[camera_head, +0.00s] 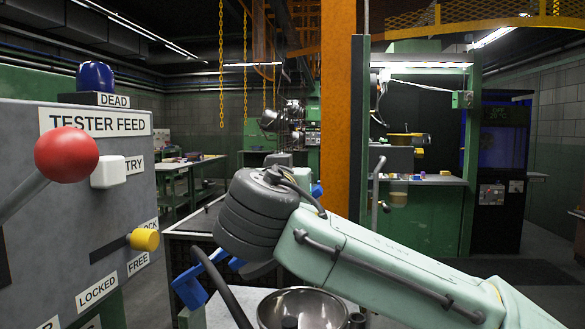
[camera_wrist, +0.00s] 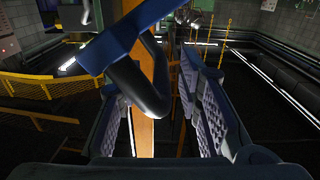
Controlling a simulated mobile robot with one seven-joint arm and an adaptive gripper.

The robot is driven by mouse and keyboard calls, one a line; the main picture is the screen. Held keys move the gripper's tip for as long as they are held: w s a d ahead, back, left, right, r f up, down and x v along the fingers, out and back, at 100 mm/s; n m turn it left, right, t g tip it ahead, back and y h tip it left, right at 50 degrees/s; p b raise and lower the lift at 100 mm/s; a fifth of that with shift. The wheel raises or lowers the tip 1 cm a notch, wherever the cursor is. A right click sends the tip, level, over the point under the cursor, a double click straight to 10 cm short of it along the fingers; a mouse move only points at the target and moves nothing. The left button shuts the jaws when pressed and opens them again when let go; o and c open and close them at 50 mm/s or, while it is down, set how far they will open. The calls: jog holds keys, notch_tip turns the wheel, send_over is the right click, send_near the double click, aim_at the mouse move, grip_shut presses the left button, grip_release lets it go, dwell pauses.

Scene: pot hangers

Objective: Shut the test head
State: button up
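I cannot identify the test head for certain. My gripper (camera_head: 205,282) is low in the middle of the head view, with blue parts showing beside a black curved bar (camera_head: 236,306). In the wrist view, the two ridged fingers of my gripper (camera_wrist: 160,95) stand wide apart. A thick dark curved bar (camera_wrist: 142,92) with a flat blue piece (camera_wrist: 128,36) crosses in front of the left finger. I cannot tell whether it touches the finger. No object is clearly clamped between the pads.
A shiny metal bowl (camera_head: 303,308) sits below my arm. The grey tester feed panel (camera_head: 100,200) at the left has a red ball knob (camera_head: 66,154) and a yellow knob (camera_head: 144,239). An orange post (camera_head: 338,110) and a green-framed bench (camera_head: 425,181) stand behind.

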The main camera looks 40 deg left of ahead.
jog(key=shift+x, duration=0.8)
jog(key=shift+c, duration=0.2)
grip_shut()
